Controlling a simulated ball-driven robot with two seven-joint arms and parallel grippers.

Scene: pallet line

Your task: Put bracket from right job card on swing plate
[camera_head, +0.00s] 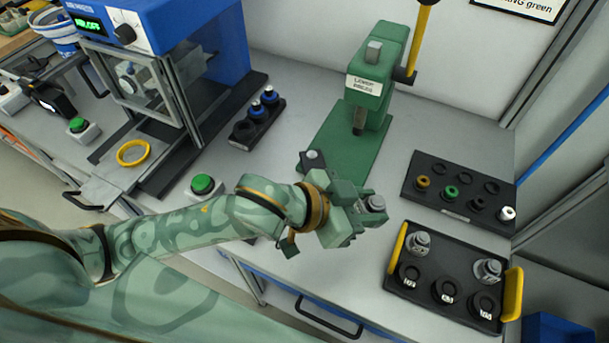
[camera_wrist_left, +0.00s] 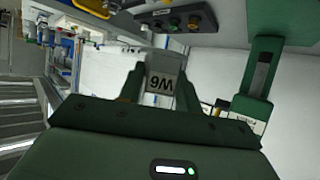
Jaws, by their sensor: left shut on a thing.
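My left gripper (camera_head: 372,212) is shut on a grey metallic piece (camera_head: 376,202), held over the bench in front of the green lever press. Two similar silver pieces, one at the back left (camera_head: 419,241) and one at the right (camera_head: 488,269), stand in a black tray with yellow handles (camera_head: 400,287). I cannot make out a bracket, a job card or a swing plate for certain. My right gripper is not in view.
The green lever press (camera_head: 375,85) stands behind my gripper. A black rack (camera_head: 425,168) with coloured rings lies at the right. A blue machine (camera_head: 215,40), a green button (camera_head: 203,184) and a yellow ring (camera_head: 133,153) are at the left. Bare bench lies between press and rack.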

